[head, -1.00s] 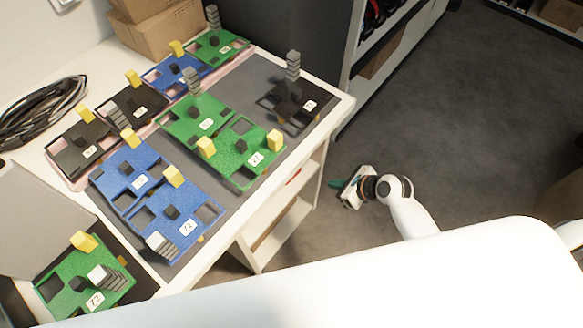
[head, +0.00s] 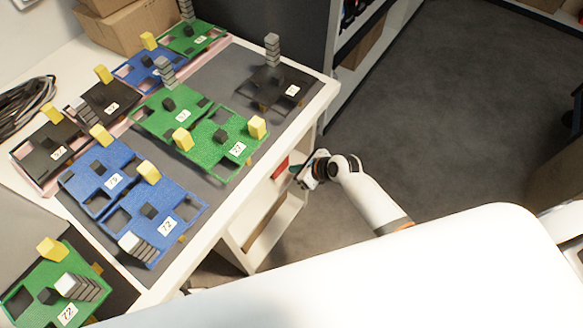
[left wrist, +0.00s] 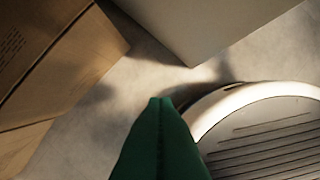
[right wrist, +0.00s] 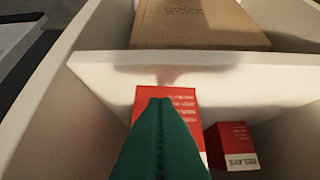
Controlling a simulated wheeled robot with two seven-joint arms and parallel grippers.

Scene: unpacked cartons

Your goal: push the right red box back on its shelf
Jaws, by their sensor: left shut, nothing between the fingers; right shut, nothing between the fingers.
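In the right wrist view, two red boxes with white lettering sit in a white shelf compartment. One red box (right wrist: 183,97) is in the middle, partly hidden behind my green fingers; the right red box (right wrist: 232,146) stands nearer the right wall. My right gripper (right wrist: 160,101) is shut and empty, pointing at the middle box; I cannot tell whether it touches. In the head view, my right gripper (head: 296,173) is beside the white shelf under the table, near a bit of red box (head: 281,167). My left gripper (left wrist: 160,101) is shut and empty in the left wrist view.
A white board (right wrist: 200,62) bounds the compartment, with a cardboard box (right wrist: 200,22) beyond it. The table (head: 322,98) above carries several green, blue and black trays. Open grey floor (head: 440,120) lies right of my right arm. A carton (left wrist: 50,60) is near my left gripper.

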